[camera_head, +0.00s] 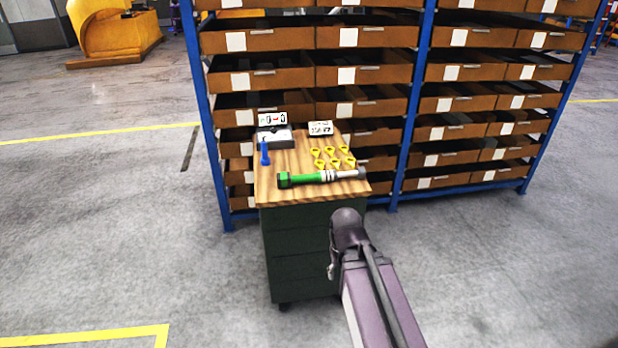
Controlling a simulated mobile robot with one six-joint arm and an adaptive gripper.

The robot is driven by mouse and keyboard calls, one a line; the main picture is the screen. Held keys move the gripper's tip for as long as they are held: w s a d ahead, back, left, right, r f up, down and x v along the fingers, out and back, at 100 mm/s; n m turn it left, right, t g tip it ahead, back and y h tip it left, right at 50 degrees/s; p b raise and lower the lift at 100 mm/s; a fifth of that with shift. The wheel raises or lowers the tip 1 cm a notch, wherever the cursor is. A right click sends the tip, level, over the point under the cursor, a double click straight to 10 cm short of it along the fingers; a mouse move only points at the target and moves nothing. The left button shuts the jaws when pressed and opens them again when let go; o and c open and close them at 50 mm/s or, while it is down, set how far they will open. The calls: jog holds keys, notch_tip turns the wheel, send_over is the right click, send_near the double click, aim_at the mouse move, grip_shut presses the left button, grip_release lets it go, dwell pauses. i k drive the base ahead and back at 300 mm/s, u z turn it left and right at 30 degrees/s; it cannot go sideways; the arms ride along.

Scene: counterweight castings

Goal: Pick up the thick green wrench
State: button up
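The thick green wrench (303,180) lies across the front part of a wooden-topped cabinet (270,195). Its green body is at the left, with a dark green block at its left end. Pale bands and a grey section continue to the right, close to the right edge of the top. My arm rises from the bottom right, and its rounded dark end shows just in front of the cabinet's right side, below the wrench in the picture. No gripper fingers can be made out, and nothing is seen touching the wrench.
A blue tool (265,153) stands at the top's left. Several yellow pieces (333,158) lie behind the wrench. A black-and-white box (274,137) and a small white box (320,128) sit at the back. A blue-framed rack (420,95) with brown bins stands behind. Floor at left is open.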

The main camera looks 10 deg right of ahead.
aim_at(285, 180)
jog(key=i, duration=0.95)
jog(key=u, duration=0.05)
